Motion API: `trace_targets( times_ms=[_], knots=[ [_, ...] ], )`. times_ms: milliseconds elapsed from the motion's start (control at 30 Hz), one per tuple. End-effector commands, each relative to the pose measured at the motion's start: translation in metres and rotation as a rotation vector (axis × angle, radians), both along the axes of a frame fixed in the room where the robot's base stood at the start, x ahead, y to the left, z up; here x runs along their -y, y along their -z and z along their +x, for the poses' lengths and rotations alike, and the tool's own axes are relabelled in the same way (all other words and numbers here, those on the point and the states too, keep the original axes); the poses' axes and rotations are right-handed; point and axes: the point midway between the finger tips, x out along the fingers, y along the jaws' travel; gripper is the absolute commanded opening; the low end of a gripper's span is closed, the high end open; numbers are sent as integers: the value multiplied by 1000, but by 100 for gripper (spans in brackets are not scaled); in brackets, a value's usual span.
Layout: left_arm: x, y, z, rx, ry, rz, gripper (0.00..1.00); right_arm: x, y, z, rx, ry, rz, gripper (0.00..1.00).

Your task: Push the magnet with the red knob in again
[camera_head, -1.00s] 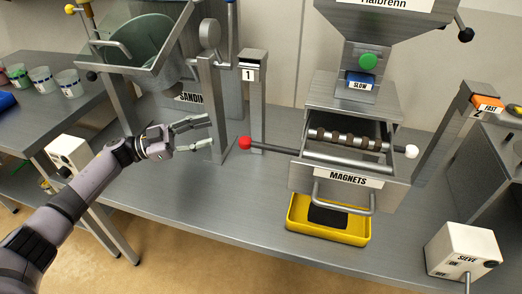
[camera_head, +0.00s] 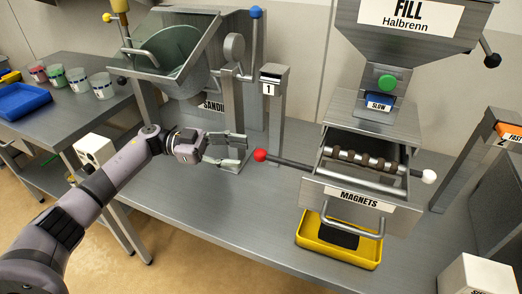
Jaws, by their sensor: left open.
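The red knob (camera_head: 260,155) sits on the left end of a dark rod that sticks out to the left of the open box marked MAGNETS (camera_head: 352,200). The rod (camera_head: 292,163) runs into the box through its left side. A white knob (camera_head: 429,177) shows on the right side of the box. My left gripper (camera_head: 243,150) is open and empty, just left of the red knob, its fingers pointing right towards it. A small gap seems to lie between fingertips and knob. My right gripper is not in view.
A yellow tray (camera_head: 310,240) with a dark patch stands below the box. A post marked 1 (camera_head: 273,100) stands behind the red knob. A machine with a tilted hood (camera_head: 170,45) is at the back left. Cups and a blue tray (camera_head: 22,100) lie on the left table.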

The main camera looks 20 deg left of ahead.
Motion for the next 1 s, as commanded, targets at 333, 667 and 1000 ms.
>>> trace_targets(
  times_ms=[333, 667, 1000],
  knots=[
    [58, -1, 9, -1, 1, -2, 46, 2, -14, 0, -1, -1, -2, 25],
    [68, 0, 11, 0, -1, 0, 46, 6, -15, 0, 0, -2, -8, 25],
    [67, 0, 11, 0, -1, 0, 30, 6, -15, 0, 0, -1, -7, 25]
  ],
)
